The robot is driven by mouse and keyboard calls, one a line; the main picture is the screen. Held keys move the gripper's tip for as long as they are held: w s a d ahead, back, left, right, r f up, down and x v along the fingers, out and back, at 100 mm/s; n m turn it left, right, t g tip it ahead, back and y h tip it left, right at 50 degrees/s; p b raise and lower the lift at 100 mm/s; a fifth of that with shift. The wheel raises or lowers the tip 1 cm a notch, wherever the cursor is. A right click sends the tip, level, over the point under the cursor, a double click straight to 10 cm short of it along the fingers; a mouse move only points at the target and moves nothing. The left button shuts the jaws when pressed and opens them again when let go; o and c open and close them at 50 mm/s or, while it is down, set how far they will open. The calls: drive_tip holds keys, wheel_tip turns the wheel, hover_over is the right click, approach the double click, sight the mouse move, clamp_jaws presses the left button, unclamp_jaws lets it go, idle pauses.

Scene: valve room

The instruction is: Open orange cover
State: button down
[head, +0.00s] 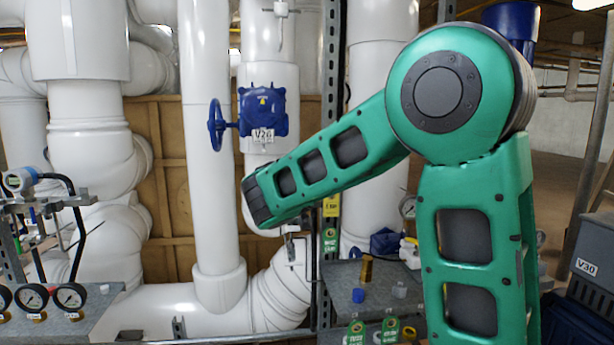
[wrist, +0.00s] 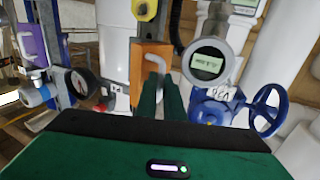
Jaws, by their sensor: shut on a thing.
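The orange cover (wrist: 138,68) is an upright orange panel near the middle of the wrist view. A pale bent handle (wrist: 154,60) stands on its face. My gripper (wrist: 160,84) is in front of the cover, with its two dark green fingers shut on the handle. The fingers hide the lower right part of the cover and the handle's lower end. How far the cover stands open cannot be told. In the head view I see my green arm, but neither the gripper nor the orange cover can be made out there.
In the wrist view, a round gauge with a display (wrist: 208,62) and a blue handwheel (wrist: 266,110) are close on the right. A dark-rimmed dial (wrist: 78,82) is on the left. In the head view, a blue valve (head: 262,110) and white pipes (head: 207,150) stand behind my arm.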

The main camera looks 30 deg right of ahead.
drive_tip(key=shift+w+a, duration=0.35)
drive_tip(key=shift+w, duration=0.05)
idle(0.4)
drive_tip(key=c, duration=1.9)
unclamp_jaws()
drive_tip(key=shift+o, duration=0.2)
drive_tip(key=shift+a, duration=0.1)
